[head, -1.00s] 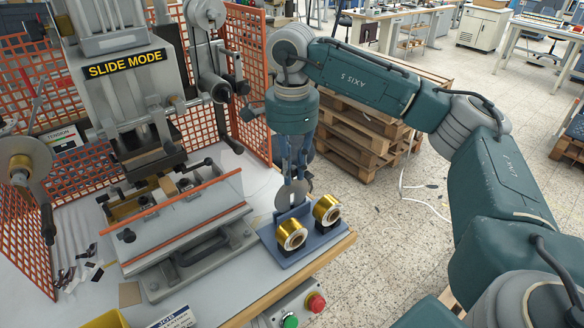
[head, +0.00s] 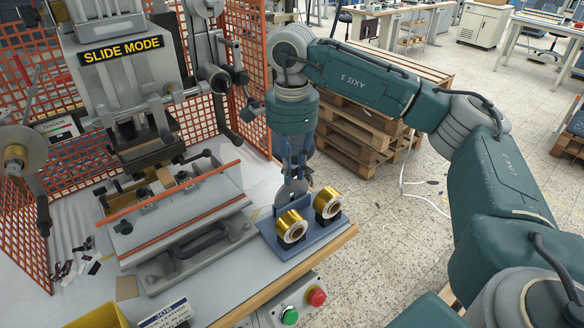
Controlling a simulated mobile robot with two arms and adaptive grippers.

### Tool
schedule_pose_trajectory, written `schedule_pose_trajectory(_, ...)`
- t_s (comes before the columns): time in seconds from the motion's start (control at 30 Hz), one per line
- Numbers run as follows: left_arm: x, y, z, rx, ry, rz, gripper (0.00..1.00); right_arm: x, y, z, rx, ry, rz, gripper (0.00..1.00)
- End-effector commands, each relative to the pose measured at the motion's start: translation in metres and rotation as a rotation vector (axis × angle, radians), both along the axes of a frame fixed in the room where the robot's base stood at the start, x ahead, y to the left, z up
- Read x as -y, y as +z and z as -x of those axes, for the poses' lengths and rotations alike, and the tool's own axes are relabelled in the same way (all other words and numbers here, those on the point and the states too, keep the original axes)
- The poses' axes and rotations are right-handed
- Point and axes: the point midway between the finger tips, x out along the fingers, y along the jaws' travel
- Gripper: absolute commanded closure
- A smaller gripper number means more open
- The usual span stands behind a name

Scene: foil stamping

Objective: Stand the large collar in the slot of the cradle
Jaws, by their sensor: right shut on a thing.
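The large collar appears as a thin grey disc (head: 292,189), held upright at the back of the blue cradle (head: 302,246). My right gripper (head: 294,179) points down and is shut on the collar's upper part. The collar's lower edge is hidden behind the cradle's upright blue part and the gold rolls, so I cannot tell how deep it sits in the slot. My left gripper is not in view.
Two gold foil rolls (head: 291,227) (head: 327,203) sit on the cradle just in front of the collar. The foil stamping machine (head: 180,220) stands close on the left. The table edge (head: 340,240) is close on the right. Orange mesh guards (head: 250,95) stand behind.

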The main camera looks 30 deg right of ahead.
Motion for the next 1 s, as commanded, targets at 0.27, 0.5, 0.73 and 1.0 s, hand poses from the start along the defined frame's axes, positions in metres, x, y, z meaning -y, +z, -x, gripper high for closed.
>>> schedule_pose_trajectory(0.27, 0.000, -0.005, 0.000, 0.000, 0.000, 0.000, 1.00, 0.000, -0.007, 0.000, 0.000, 0.001, 0.000, 0.81)
schedule_pose_trajectory(0.5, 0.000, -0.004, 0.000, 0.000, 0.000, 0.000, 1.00, 0.000, -0.006, 0.000, 0.000, 0.001, 0.000, 0.61)
schedule_pose_trajectory(0.73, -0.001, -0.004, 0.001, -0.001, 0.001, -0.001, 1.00, 0.000, -0.002, 0.000, 0.001, 0.001, 0.000, 0.61)
schedule_pose_trajectory(1.0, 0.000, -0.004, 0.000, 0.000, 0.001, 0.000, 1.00, -0.002, 0.046, 0.000, 0.005, 0.001, -0.002, 0.61)
